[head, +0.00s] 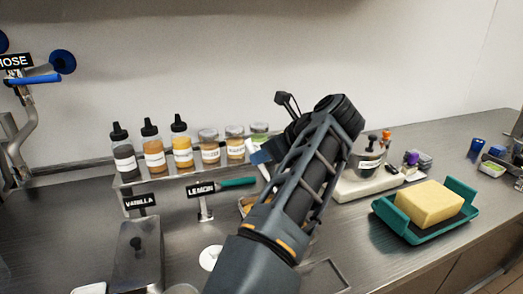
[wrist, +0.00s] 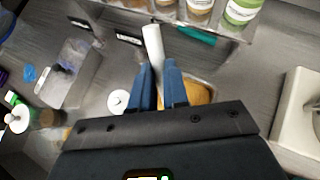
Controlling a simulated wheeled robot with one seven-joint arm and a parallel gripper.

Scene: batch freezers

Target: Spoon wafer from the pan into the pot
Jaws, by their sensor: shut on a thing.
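My gripper (wrist: 159,66) is shut on a white handle (wrist: 153,40), which sticks out beyond the blue fingertips. I cannot make out a spoon bowl on it. In the head view my arm hides most of the gripper; a piece of the white handle (head: 252,145) shows at its left. A metal pan with tan contents, likely the wafer (wrist: 199,93), lies below and right of the fingers in the wrist view. A little of the tan contents (head: 244,204) shows left of my arm in the head view. A grey metal pot (head: 366,157) stands right of my arm.
A rack holds several labelled bottles (head: 153,152) and jars (head: 235,143). A teal-handled tool (head: 237,183) lies by the LEMON sign. A lidded metal box (head: 138,255) stands at left. A yellow block (head: 429,203) sits in a teal tray (head: 384,217) at right.

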